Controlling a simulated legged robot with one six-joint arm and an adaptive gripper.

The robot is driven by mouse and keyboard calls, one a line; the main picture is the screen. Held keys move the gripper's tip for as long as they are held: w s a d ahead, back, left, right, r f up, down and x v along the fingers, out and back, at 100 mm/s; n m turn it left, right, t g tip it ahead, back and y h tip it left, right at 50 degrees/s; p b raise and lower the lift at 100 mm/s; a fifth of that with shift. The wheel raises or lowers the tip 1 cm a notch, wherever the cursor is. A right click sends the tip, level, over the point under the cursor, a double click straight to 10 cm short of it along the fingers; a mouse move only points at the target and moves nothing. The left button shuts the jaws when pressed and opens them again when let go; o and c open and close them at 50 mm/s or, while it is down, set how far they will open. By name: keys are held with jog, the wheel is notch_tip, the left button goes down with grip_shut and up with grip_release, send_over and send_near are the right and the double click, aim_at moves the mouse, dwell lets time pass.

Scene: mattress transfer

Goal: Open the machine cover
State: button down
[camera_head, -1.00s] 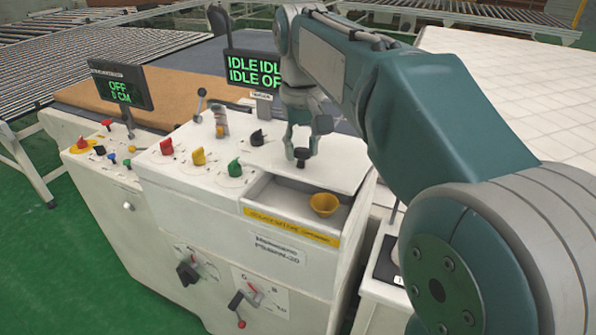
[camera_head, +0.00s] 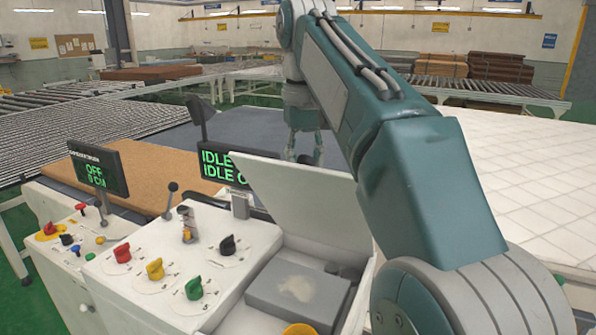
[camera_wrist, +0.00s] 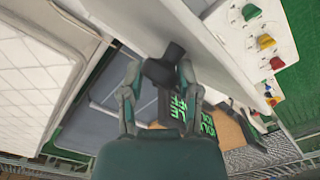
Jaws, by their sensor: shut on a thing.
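The white machine cover (camera_head: 305,200) stands tilted up on the white machine (camera_head: 150,262), its compartment open below it. My gripper (camera_head: 303,152) is behind the raised cover, and its fingertips are hidden there in the head view. In the wrist view my gripper (camera_wrist: 160,80) is shut on the black knob (camera_wrist: 164,64) of the cover. The cover's white outer face (camera_wrist: 140,25) runs across the top of that view.
In the compartment are a grey block (camera_head: 298,292) and part of a yellow bowl (camera_head: 299,329). Colored knobs (camera_head: 155,269) and an idle display (camera_head: 222,168) stand left of the cover. A white quilted mattress (camera_head: 500,190) lies at right.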

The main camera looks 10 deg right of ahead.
jog(key=shift+w+d, duration=0.25)
jog(key=shift+d, duration=0.05)
jog(key=shift+c, duration=1.9)
grip_release()
jog(key=shift+o, duration=0.4)
jog(key=shift+d+r, duration=0.1)
jog(key=shift+d, duration=0.25)
jog(key=shift+a, duration=0.1)
